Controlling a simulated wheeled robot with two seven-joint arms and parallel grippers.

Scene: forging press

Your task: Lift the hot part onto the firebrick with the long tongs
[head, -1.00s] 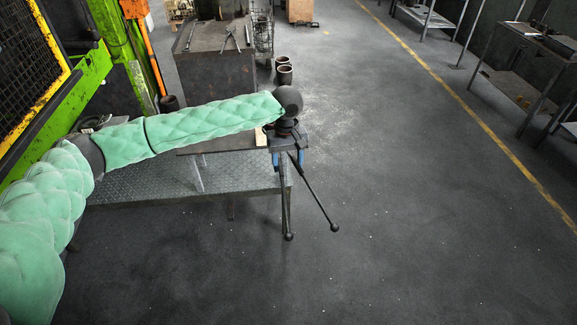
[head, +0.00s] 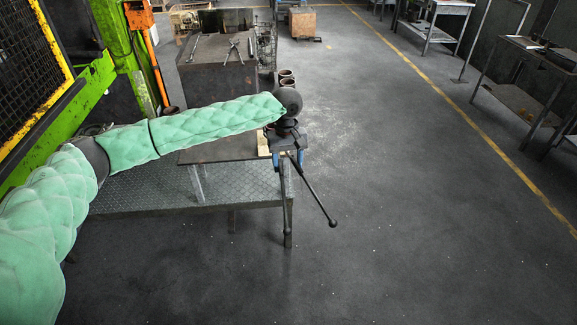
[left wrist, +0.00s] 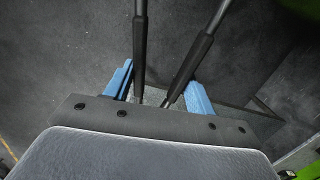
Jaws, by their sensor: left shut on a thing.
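My left gripper (head: 288,158) is shut on the long tongs, its blue fingers around the handle area. The tongs' dark handles (head: 316,196) spread down and toward me in the head view, with round knobs at their ends. The left wrist view also shows the two handles (left wrist: 141,45) running up between the blue fingers (left wrist: 160,88). The tongs' jaw end is hidden behind my gripper and arm. A pale block (head: 263,144), perhaps the firebrick, stands just left of the gripper on the small dark table. I cannot make out the hot part. My right gripper is not in view.
The small dark table (head: 222,151) stands by a metal checker-plate platform (head: 150,195). A green press frame (head: 130,70) is at left. Open floor (head: 430,200) lies to the right.

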